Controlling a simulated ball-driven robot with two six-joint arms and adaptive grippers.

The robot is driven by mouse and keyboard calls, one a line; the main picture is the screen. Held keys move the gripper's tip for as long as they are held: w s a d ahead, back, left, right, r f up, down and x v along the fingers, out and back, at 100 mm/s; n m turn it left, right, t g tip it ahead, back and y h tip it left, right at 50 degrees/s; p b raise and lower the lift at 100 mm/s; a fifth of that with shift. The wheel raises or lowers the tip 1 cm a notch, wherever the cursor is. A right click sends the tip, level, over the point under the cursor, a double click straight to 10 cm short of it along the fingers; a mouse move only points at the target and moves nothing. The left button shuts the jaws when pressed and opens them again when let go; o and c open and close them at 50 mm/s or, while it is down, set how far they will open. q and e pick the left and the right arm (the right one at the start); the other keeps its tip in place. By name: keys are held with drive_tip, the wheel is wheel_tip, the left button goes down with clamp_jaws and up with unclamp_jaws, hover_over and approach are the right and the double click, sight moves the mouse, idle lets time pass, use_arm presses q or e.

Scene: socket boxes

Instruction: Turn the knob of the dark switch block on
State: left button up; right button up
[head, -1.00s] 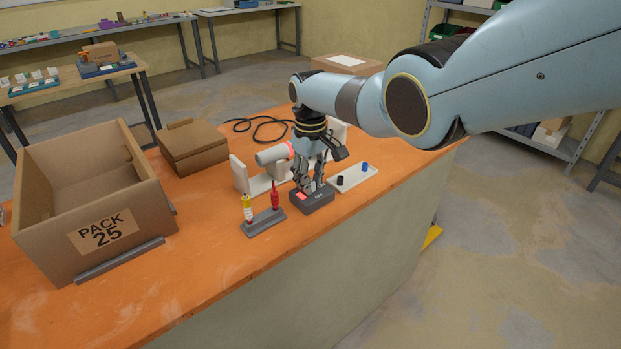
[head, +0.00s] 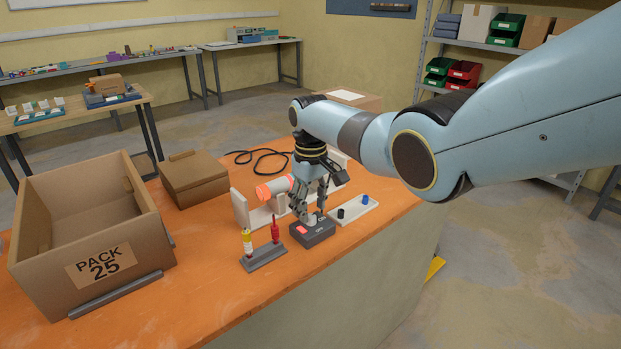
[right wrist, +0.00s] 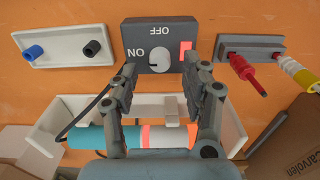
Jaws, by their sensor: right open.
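The dark switch block (head: 318,236) sits on the orange bench, with a red patch on its top. In the right wrist view the block (right wrist: 185,25) shows ON and OFF lettering and a round pale grey knob (right wrist: 159,59). The knob's face lies near the ON lettering; I cannot tell exactly where its pointer aims. My right gripper (head: 311,217) is just above the block, pointing down. In the right wrist view its open fingers (right wrist: 160,69) stand apart on either side of the knob, holding nothing. My left gripper is not in view.
A holder (head: 265,257) with a red and a yellow-white tool stands left of the block. A white tray (head: 355,212) with a black and a blue peg lies right. A white stand with a cylinder (head: 275,189) is behind. A PACK 25 box (head: 65,264) stands far left.

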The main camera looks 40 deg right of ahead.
sight(310, 216)
wheel_tip(310, 216, up, 10)
idle(0.3)
drive_tip(key=shift+f, duration=0.15)
